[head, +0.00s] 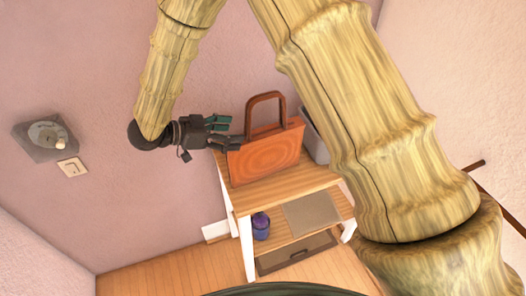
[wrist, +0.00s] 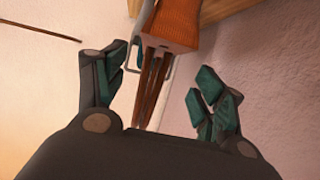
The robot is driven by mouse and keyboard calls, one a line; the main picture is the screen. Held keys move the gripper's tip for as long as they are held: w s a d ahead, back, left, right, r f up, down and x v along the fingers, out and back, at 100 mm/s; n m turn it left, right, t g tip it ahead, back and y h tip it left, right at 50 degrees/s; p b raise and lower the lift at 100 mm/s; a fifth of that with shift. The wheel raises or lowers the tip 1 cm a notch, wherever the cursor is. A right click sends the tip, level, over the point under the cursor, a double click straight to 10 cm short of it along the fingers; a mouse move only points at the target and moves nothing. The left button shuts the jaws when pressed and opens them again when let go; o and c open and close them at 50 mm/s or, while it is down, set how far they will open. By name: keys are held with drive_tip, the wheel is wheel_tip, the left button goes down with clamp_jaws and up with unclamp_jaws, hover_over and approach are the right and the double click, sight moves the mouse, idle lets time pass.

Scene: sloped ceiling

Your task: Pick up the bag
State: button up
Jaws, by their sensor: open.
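The orange bag (head: 266,154) with a brown arched handle stands upright on the top of a small wooden table. My gripper (head: 233,133) is at the bag's left side, level with its upper part and the base of the handle. In the wrist view, my gripper (wrist: 163,92) is open, and the bag's brown handle (wrist: 153,85) shows between the two fingers. The bag's orange body (wrist: 172,22) lies beyond them. I cannot tell whether a finger touches the bag.
The wooden table (head: 237,203) stands against the pink wall. A grey container (head: 314,136) is behind the bag on the right. A purple jar (head: 261,226) and a grey mat (head: 311,212) are on the lower shelf. A wall lamp (head: 48,135) and switch (head: 72,167) are at left.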

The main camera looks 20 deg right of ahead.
sight(262, 133)
drive_tip(key=x, duration=0.3)
drive_tip(key=p+x, duration=0.1)
drive_tip(key=x, duration=0.1)
drive_tip(key=shift+s+d, duration=0.1)
drive_tip(key=shift+d, duration=0.35)
drive_tip(key=shift+s+d+p, duration=0.1)
drive_tip(key=shift+d+p, duration=0.2)
drive_tip(key=shift+p, duration=0.2)
drive_tip(key=shift+p+x, duration=1)
drive_tip(key=shift+x, duration=1.25)
clamp_jaws()
